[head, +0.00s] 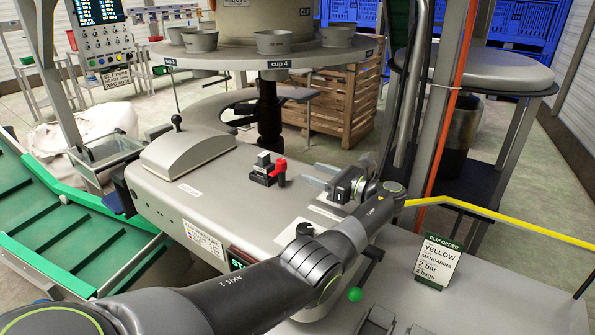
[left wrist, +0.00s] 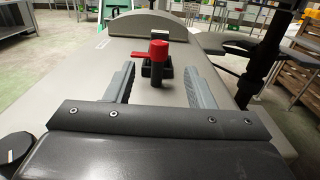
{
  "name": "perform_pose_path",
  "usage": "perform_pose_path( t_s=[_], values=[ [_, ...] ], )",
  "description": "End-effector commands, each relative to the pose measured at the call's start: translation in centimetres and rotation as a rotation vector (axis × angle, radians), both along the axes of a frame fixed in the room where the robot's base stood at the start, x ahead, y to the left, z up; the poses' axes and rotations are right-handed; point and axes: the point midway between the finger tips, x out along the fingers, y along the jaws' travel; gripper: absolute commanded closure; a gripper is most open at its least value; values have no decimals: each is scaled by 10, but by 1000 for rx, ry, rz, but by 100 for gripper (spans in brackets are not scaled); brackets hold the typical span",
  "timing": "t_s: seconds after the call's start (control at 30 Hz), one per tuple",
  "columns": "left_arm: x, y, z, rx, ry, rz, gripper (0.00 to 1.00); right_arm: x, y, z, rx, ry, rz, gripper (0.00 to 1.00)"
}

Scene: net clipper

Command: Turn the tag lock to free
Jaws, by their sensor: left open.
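The tag lock (head: 278,172) is a red handle on a small black base, on top of the grey machine housing. My left gripper (head: 314,178) is open and empty, just right of the lock in the head view. In the left wrist view, its two grey fingers (left wrist: 160,78) are wide apart, with the lock ahead between their lines. I see no contact. My right gripper is not in view.
A domed grey cover with a black-knobbed lever (head: 177,122) stands left of the lock. A round cup carousel (head: 330,58) hangs over the back. A green conveyor (head: 60,215) is at left. An order card (head: 437,262) stands at right. The housing top around the lock is mostly clear.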

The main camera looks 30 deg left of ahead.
Motion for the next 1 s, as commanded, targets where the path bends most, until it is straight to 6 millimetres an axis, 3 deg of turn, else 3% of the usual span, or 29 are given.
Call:
perform_pose_path(
  t_s=[0.1,0.33,0.5,1.0],
  values=[
    [-1,-30,-3,-1,0,-3,51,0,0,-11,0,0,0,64],
    [-3,-65,-2,0,0,-1,51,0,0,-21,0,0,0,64],
    [-5,-73,0,1,-1,1,51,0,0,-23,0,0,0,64],
    [-5,-73,0,1,-1,1,51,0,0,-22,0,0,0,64]
  ],
)
